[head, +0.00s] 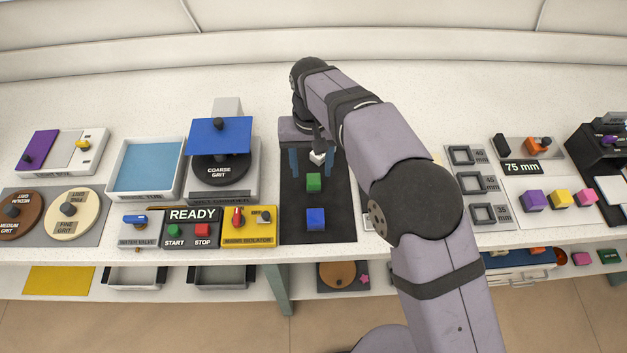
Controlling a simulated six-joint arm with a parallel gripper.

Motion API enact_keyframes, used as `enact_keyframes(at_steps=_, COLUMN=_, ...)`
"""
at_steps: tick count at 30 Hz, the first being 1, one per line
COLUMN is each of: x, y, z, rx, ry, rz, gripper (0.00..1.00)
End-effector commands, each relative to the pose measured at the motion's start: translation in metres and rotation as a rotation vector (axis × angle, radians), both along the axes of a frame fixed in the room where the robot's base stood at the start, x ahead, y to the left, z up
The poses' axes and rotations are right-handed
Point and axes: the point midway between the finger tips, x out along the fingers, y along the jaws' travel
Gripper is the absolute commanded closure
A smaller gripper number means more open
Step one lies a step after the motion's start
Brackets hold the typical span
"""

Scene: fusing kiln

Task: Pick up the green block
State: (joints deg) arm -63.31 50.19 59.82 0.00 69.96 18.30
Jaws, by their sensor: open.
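The green block (313,182) sits upright on a dark mat (335,228), behind a blue block (316,219). The green block appears just in front of the gripper in the head view; the exact height gap cannot be told.
Left of the mat stand the yellow mains isolator (249,240), the READY panel (192,230) and the coarse grit grinder (221,170). Grey size gauges (478,183) and purple, yellow and pink blocks (560,198) lie to the right. My arm covers the bench between.

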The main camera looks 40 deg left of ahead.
Motion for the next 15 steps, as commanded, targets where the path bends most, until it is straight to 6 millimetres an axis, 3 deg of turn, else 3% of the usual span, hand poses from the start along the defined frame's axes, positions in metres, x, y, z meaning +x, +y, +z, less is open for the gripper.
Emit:
enact_keyframes(at_steps=5, x=0.000, y=-0.003, z=-0.009, rx=-0.004, ry=0.002, rz=-0.001, gripper=0.51)
enact_keyframes(at_steps=15, x=0.001, y=-0.006, z=-0.047, rx=-0.003, ry=0.001, rz=0.000, gripper=0.51)
